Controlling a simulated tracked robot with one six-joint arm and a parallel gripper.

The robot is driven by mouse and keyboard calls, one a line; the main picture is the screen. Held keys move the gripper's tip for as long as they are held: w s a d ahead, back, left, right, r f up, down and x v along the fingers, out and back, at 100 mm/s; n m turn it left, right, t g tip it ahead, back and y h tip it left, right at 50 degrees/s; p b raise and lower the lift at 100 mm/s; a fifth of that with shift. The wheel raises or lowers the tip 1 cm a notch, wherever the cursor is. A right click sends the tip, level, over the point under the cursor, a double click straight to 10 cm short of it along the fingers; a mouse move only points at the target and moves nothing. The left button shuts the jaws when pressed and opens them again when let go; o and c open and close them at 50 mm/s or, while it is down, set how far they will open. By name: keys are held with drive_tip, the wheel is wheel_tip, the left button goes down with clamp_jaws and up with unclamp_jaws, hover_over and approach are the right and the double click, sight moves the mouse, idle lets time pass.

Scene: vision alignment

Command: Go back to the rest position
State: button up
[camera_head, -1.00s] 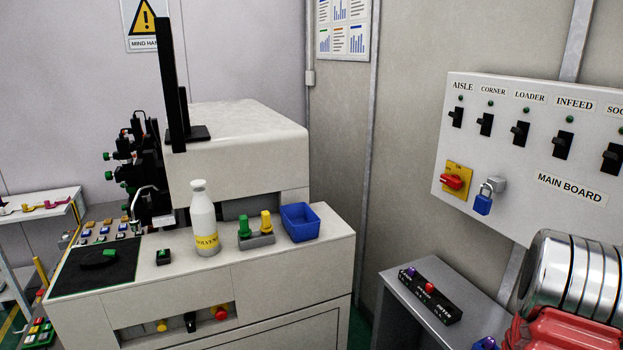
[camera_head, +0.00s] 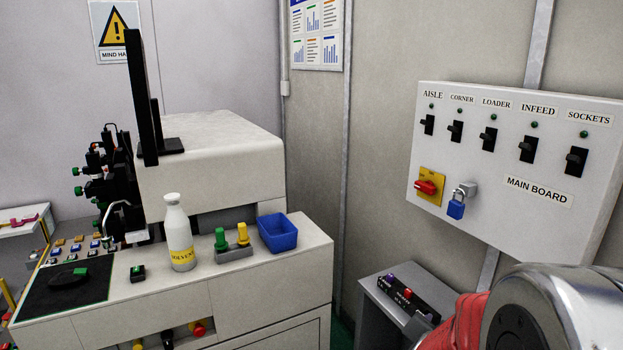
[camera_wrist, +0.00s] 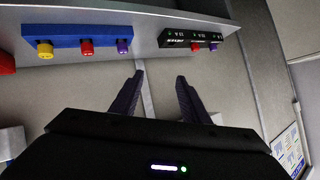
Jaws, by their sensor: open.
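My gripper (camera_wrist: 158,95) shows in the wrist view with its two dark fingers spread apart and nothing between them. Beyond the fingers are a bare wall and the edge of a grey shelf (camera_wrist: 150,60). In the head view only part of my silver and red arm shows at the lower right; the gripper itself is out of that view.
The main board (camera_head: 512,160) with switches and a blue padlock (camera_head: 456,208) is on the right wall. A small grey stand (camera_head: 375,305) holds a black fuse strip (camera_head: 408,296). A bench (camera_head: 265,270) holds a solvent bottle (camera_head: 180,235) and a blue bin (camera_head: 277,233).

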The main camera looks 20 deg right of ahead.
drive_tip(key=a+r+n+t+y, duration=0.1)
drive_tip(key=a+r+n+y, duration=0.3)
drive_tip(key=a, duration=0.6)
drive_tip(key=a+r+n+y, duration=0.3)
drive_tip(key=a+n, duration=0.1)
drive_tip(key=a, duration=0.6)
drive_tip(key=s+a+r+n+g, duration=0.2)
drive_tip(key=s+a, duration=0.2)
drive_tip(key=s, duration=0.3)
drive_tip(key=s+a+r+n+g+y, duration=0.1)
drive_tip(key=s+a+r+n, duration=0.1)
drive_tip(key=s, duration=0.6)
drive_tip(key=shift+a+n+g, duration=0.4)
drive_tip(key=shift+a+n, duration=0.3)
drive_tip(key=shift+a, duration=0.45)
drive_tip(key=shift+s, duration=0.1)
drive_tip(key=shift+c, duration=0.4)
drive_tip(key=shift+c, duration=1)
